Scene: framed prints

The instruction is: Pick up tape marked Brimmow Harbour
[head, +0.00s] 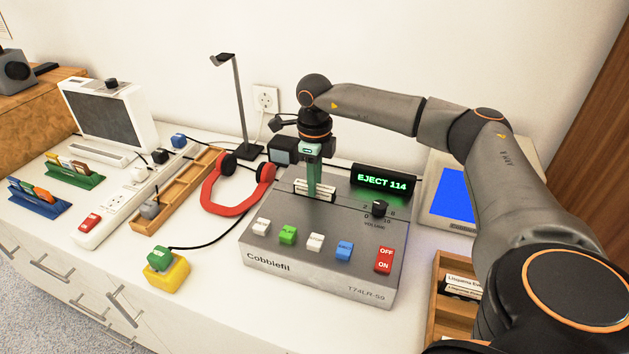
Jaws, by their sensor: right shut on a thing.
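A tape (328,193) with a pale label stands partly out of the slot in the top of the grey Cobbiefil deck (300,270). Its lettering is too small to read, so I cannot tell if it is the Brimmow Harbour one. My right gripper (314,188) points down over the slot and is shut on this tape, hiding part of it. The deck's green display (382,182) reads EJECT 114. More tapes (463,285) with white labels lie in a wooden tray (437,309) at the right; one label starts with "Lissuana". My left gripper is out of view.
Red headphones (212,193) and a dark headphone stand (246,146) are left of the deck. A yellow box with a green button (167,273) sits near the front edge. A blue-screened device (452,197) is behind my right arm. The table's front left is partly clear.

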